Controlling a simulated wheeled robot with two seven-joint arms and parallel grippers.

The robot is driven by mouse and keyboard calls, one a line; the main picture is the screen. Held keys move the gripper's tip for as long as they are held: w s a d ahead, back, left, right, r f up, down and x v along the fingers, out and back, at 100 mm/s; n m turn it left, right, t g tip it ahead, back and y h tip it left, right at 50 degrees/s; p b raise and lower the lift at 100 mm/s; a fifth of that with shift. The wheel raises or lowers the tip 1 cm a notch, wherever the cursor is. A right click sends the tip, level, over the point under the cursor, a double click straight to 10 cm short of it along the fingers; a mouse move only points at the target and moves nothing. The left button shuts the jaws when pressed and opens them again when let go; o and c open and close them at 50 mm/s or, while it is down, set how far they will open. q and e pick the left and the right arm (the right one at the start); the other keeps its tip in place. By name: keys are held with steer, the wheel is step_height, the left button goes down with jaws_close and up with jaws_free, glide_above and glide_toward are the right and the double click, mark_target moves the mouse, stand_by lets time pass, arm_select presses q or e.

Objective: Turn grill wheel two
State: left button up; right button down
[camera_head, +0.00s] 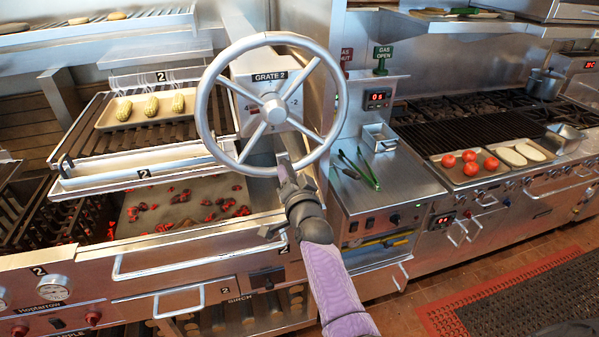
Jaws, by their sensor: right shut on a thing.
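Grill wheel two (207,129) is a large grey metal wheel with several spokes and a round hub, in the middle of the head view. It stands in front of a panel marked "GRATE 2" (270,77), with a numbered dial partly hidden behind the spokes. My right gripper (284,164) is at the lower part of the wheel's rim, slightly right of the bottom, and is shut on it. The fingertips are small and partly hidden by the wrist. My left gripper is not in view.
Left of the wheel, a grate holds a tray (105,118) of corn above glowing coals (180,212). To the right, a steel counter (405,185) carries green-handled tongs (358,168). Further right, a grill has trays with tomatoes (470,156) and pale pieces of food.

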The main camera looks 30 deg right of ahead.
steer(key=shift+w+a+m, duration=0.1)
steer(key=shift+a+m, duration=0.3)
steer(key=shift+a, duration=0.1)
steer(key=shift+c, duration=1.6)
jaws_free()
steer(key=shift+w+a, duration=0.1)
